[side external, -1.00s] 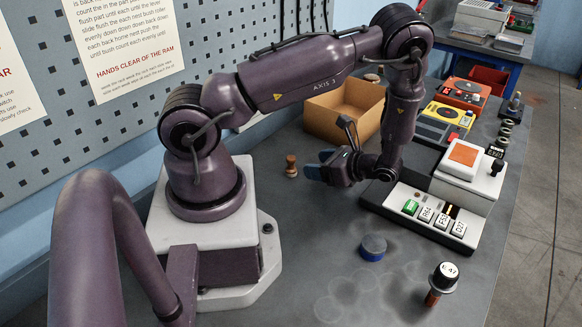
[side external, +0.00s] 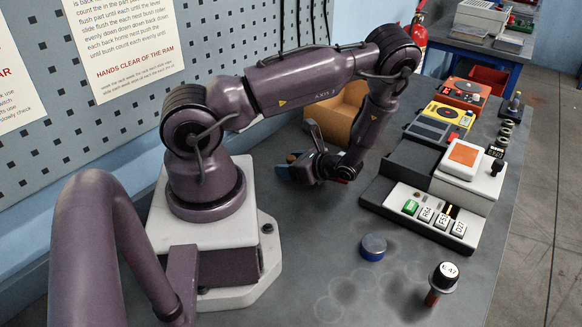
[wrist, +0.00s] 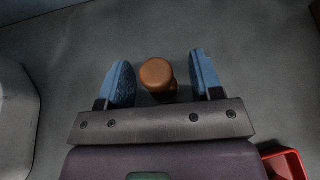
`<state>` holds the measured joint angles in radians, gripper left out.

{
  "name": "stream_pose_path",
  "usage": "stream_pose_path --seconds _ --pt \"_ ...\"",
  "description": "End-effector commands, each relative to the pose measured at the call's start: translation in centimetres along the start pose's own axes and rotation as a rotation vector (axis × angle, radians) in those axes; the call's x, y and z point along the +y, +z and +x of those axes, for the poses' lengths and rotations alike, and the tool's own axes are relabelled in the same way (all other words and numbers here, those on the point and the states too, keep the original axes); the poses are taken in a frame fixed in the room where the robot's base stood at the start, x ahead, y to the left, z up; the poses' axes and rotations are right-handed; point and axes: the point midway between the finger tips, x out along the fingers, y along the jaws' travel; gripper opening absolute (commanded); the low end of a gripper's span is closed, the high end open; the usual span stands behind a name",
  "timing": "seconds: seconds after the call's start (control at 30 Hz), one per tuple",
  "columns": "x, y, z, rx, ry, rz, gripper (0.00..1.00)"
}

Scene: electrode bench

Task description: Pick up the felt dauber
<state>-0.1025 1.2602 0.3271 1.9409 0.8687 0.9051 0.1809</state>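The felt dauber (wrist: 157,74) shows in the wrist view as a brown, round-topped wooden handle, seen from above. It stands between the two blue fingers of my gripper (wrist: 160,64), with a gap on each side, wider on the right. My gripper is open and does not visibly touch it. In the side external view my gripper (side external: 298,170) is low over the bench, and only a bit of the dauber's brown top (side external: 292,157) shows behind the fingers. The dauber's lower end is hidden in both views.
An open cardboard box (side external: 344,112) stands behind my forearm. The device with labelled keys (side external: 418,212) is to the right. A red tray-like thing (wrist: 284,163) is near my gripper's right side.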

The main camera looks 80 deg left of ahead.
Motion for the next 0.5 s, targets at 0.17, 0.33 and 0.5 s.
stream_pose_path --seconds 0.17,0.33,0.5 --pt "-0.01 0.00 -0.05 0.000 0.000 0.000 0.19" --pt "-0.01 0.01 -0.06 0.000 0.000 0.000 0.10" --pt "-0.01 0.01 -0.07 0.000 0.000 0.000 0.10"
